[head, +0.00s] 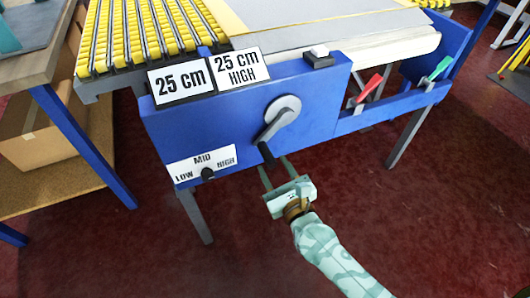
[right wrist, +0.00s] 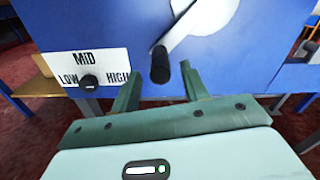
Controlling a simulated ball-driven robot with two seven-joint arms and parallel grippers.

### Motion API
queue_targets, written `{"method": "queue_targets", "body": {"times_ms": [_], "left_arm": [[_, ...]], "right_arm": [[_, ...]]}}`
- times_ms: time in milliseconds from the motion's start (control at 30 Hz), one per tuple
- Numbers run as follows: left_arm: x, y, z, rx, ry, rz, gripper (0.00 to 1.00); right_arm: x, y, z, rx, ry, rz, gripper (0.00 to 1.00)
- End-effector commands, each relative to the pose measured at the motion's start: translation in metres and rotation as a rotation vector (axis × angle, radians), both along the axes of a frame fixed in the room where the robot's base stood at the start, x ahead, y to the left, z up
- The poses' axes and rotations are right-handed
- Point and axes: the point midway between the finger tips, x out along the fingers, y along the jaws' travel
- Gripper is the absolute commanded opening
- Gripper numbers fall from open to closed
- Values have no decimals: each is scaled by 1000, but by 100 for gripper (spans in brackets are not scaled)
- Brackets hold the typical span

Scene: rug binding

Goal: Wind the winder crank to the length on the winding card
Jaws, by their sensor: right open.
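The winder crank (head: 284,110) is a grey disc and arm on the front of the blue machine, pointing down and slightly left. Its black handle (head: 266,153) is at the lower end and also shows in the right wrist view (right wrist: 160,65). My right gripper (head: 273,164) is open and empty just below the handle. In the right wrist view its fingers (right wrist: 158,80) point at the panel, with the handle's end appearing between and beyond them; contact is not clear. Two white cards stand on top, "25 cm" (head: 181,81) and "25 cm HIGH" (head: 241,70). My left gripper is not in view.
A black knob (head: 208,173) sits on a LOW/MID/HIGH plate (head: 186,166) left of the crank. Yellow rollers (head: 130,30) lie behind. Floor below is clear.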

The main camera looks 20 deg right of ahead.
Motion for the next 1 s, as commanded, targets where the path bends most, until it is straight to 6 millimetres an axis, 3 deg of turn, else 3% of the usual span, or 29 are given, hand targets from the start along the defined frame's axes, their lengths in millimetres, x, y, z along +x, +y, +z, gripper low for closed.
{"method": "queue_targets", "body": {"times_ms": [100,300,667,833,1000], "left_arm": [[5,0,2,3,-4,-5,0],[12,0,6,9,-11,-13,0],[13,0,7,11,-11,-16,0],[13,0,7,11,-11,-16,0],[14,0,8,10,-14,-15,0]], "right_arm": [[27,1,0,1,0,-1,45],[53,2,0,0,0,0,45],[59,2,0,-2,0,0,45],[59,2,0,-2,0,1,0],[58,3,2,12,1,1,0]]}}
